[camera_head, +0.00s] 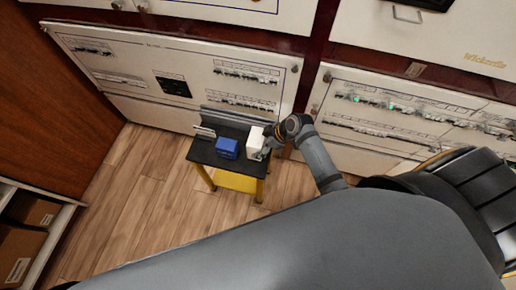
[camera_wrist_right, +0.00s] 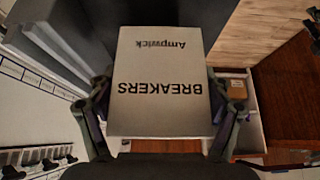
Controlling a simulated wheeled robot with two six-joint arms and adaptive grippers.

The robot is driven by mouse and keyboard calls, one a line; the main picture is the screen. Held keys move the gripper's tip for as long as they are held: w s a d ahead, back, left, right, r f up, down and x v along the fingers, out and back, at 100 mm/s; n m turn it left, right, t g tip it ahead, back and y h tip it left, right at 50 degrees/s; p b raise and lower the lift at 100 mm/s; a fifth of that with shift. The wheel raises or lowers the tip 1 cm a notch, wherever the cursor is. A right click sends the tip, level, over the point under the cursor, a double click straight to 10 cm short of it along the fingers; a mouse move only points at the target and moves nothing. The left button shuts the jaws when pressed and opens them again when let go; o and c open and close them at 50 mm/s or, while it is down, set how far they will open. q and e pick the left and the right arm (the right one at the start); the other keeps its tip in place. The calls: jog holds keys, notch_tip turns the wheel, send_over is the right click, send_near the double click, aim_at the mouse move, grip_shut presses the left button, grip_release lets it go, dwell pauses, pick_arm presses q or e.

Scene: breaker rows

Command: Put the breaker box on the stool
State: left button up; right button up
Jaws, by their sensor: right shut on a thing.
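The white breaker box (camera_head: 255,139) shows in the head view over the right part of the stool's dark top (camera_head: 205,153). In the right wrist view the box (camera_wrist_right: 162,65) fills the middle, its face printed "BREAKERS" and "Ampwick". My right gripper (camera_head: 266,146) is shut on the box, with a finger on each side of it in the wrist view. I cannot tell whether the box touches the stool top. The stool has yellow legs. My left gripper is not in view.
A blue box (camera_head: 227,147) sits on the stool, left of the white box. Grey rails (camera_head: 229,120) lie along the stool's back edge. White breaker panels (camera_head: 180,70) stand behind. Wooden floor (camera_head: 125,200) is clear to the left, near a shelf with cartons (camera_head: 32,211).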

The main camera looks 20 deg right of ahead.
jog(key=shift+w+a+f, duration=0.2)
jog(key=shift+f, duration=0.05)
notch_tip(320, 180, down, 3)
jog(key=shift+w+f+b, duration=0.1)
jog(key=shift+b, duration=0.25)
jog(key=o, duration=1.6)
jog(key=shift+f, duration=0.15)
